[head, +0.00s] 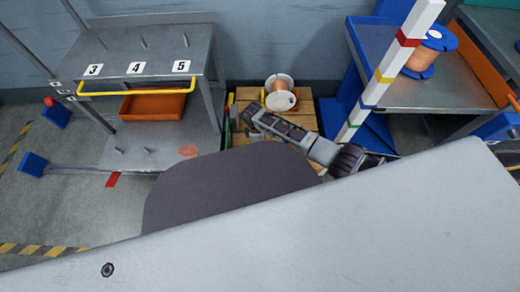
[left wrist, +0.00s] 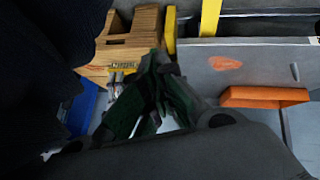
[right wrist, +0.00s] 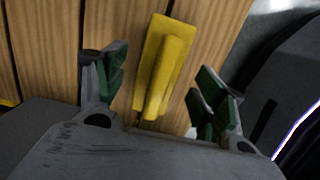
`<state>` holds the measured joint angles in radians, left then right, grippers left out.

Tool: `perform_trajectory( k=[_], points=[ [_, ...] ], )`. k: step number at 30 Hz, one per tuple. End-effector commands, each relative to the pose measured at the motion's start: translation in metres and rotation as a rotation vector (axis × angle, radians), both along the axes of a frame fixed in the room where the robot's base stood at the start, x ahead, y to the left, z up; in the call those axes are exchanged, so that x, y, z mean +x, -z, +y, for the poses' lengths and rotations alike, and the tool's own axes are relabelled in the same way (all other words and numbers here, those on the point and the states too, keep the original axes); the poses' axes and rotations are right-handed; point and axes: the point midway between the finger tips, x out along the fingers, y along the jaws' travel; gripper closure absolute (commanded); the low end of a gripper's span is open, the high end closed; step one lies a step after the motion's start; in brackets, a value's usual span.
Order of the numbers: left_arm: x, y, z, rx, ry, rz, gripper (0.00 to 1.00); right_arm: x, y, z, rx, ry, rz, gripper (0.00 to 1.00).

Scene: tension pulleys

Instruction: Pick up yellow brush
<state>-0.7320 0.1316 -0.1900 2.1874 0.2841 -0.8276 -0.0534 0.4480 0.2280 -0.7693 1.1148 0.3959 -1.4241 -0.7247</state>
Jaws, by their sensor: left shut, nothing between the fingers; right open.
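The yellow brush (right wrist: 170,58) lies on a wooden slatted surface in the right wrist view, its handle pointing toward my gripper. My right gripper (right wrist: 160,75) is open, with one green-padded finger on each side of the brush. In the head view my right arm reaches over the wooden crate (head: 303,108), and I cannot make out the brush there. My left gripper (left wrist: 153,62) is shut and empty in the left wrist view, away from the brush.
A spool (head: 281,97) stands on the crate beside my right arm. A numbered grey shelf (head: 145,45) with an orange bin (head: 153,106) is at left. A striped post (head: 384,75) and a blue-framed table (head: 455,82) holding another spool (head: 428,52) are at right.

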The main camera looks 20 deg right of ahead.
Motion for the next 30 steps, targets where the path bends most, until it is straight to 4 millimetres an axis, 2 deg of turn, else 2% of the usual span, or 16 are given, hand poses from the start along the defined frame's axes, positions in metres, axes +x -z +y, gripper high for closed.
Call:
perform_trajectory(
  k=[18, 30],
  points=[
    [0.011, -0.006, -0.002, -0.009, 0.0, -0.025, 1.0, 0.0, 0.004, 0.0, 0.0, 0.0, 0.0, 0.32],
    [0.002, 0.0, -0.002, -0.008, -0.001, -0.004, 1.0, 0.0, 0.004, 0.0, 0.0, 0.0, 0.0, 0.83]
  ],
)
